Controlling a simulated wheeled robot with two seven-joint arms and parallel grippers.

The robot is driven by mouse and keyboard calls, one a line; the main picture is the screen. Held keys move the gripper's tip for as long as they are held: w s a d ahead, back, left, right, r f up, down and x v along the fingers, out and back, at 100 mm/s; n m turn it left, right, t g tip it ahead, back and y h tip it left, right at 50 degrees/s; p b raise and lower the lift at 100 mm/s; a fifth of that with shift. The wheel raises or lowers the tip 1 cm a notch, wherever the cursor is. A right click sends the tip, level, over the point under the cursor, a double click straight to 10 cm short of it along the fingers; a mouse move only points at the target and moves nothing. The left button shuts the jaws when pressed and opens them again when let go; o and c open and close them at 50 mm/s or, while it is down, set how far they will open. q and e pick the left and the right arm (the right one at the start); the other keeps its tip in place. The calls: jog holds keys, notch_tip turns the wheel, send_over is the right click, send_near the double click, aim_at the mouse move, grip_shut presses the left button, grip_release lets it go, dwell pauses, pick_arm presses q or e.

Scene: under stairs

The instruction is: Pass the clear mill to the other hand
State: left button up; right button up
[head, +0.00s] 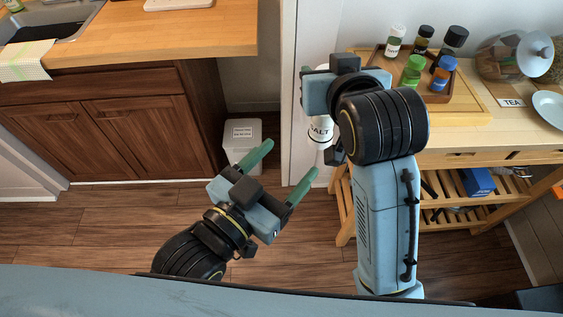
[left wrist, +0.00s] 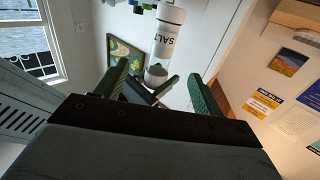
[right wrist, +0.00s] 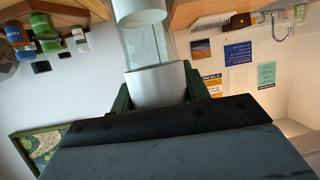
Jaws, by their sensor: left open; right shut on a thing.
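The clear mill (head: 320,128) shows in the head view as a white piece marked SALT, partly hidden by my right gripper and arm. In the right wrist view the mill (right wrist: 146,45) has a clear body with pale end parts, and my right gripper (right wrist: 156,92) is shut on it. My left gripper (head: 283,166) is open and empty, below and left of the mill in the head view. In the left wrist view the mill (left wrist: 167,38) appears beyond and between the open fingers, apart from them.
A wooden tray (head: 376,58) with several spice jars stands on the sideboard (head: 480,157) at right. A glass jar (head: 500,58) and a plate (head: 548,105) are farther right. A wooden counter (head: 150,35) is at left. A white bin (head: 238,132) stands on the floor behind my left gripper.

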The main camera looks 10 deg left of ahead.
aim_at(322, 125)
pick_arm(q)
jog(key=x, duration=1.2)
jog(key=shift+r, duration=0.15)
jog(key=shift+s, duration=0.1)
jog(key=c, duration=1.2)
pick_arm(e)
jog(key=o, duration=1.5)
